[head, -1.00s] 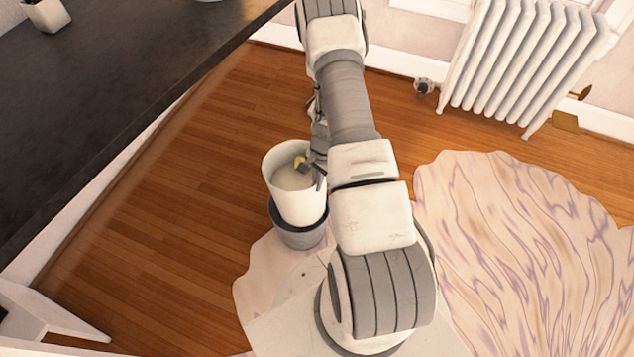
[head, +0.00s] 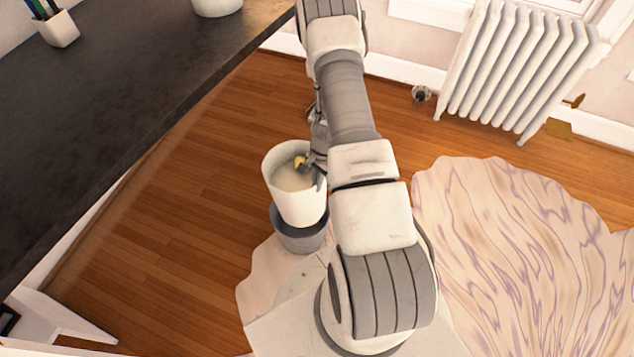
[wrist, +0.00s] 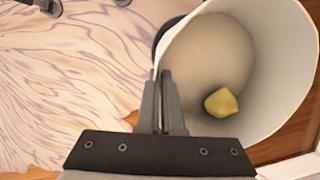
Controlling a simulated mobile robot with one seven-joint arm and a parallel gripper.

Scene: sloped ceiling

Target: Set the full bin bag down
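The full bin bag (head: 300,207) is a white, open-topped, bucket-shaped thing with a pale filling and a yellow lump (head: 299,162) inside. It is upright or nearly so. The wrist view shows its open mouth (wrist: 285,100) and the yellow lump (wrist: 221,102). My gripper (head: 318,172) is at the bag's right rim; in the wrist view its fingers (wrist: 164,75) are close together on the rim. A grey bin (head: 300,240) shows just below the bag. The bag overlaps it, and I cannot tell whether its bottom is inside or above the bin.
A dark tabletop (head: 130,90) fills the upper left, with a pen pot (head: 57,30) and a white pot (head: 217,6). A patterned rug (head: 520,250) lies at right, below a white radiator (head: 520,65). Wooden floor (head: 170,240) left of the bin is clear.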

